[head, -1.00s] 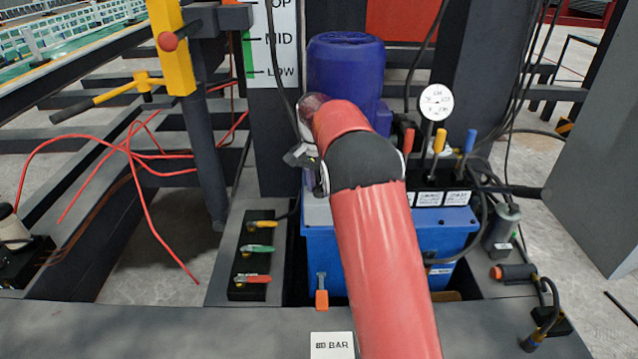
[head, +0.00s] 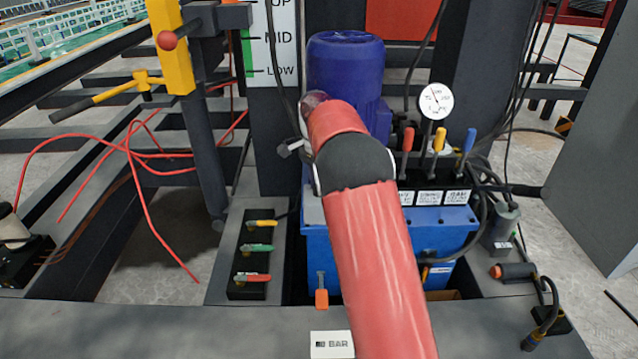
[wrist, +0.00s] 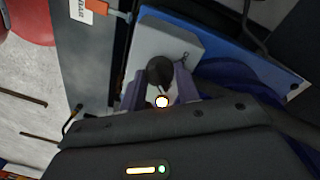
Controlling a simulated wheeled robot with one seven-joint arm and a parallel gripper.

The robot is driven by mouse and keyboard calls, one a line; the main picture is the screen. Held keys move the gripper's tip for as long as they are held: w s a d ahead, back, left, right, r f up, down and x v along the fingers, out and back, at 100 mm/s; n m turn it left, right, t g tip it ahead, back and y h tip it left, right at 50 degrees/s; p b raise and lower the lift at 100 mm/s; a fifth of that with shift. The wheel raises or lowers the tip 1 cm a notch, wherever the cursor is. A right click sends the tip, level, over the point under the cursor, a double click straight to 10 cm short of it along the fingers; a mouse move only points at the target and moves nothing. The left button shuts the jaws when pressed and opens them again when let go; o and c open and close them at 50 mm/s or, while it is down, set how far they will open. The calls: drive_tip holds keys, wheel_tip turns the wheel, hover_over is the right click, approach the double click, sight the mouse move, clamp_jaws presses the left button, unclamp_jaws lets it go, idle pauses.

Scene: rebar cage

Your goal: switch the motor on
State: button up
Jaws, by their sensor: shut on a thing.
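The dark blue motor (head: 345,65) stands upright on the blue power unit tank (head: 460,245), behind my red arm. In the wrist view a grey switch box (wrist: 165,45) carries a round black knob (wrist: 160,72). The fingers of my gripper (wrist: 160,92) are on either side of the knob and shut on it. A small lamp (wrist: 162,102) glows whitish-orange just below the knob. In the head view my arm hides the switch box and the knob, and only a bit of my gripper (head: 292,149) shows at the arm's left.
Red, yellow and blue levers (head: 438,140) and a round gauge (head: 436,101) stand right of my arm. A valve block (head: 248,263) with several coloured handles lies at left. Red hoses (head: 135,170) loop farther left. A beam (head: 180,325) crosses the front.

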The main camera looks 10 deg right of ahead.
drive_tip(key=o, duration=1)
drive_tip(key=shift+c, duration=0.2)
drive_tip(key=shift+w+a+r, duration=0.1)
drive_tip(key=shift+w+r, duration=0.05)
drive_tip(key=shift+r, duration=1.8)
drive_tip(key=shift+w+r, duration=0.1)
drive_tip(key=shift+r, duration=1.85)
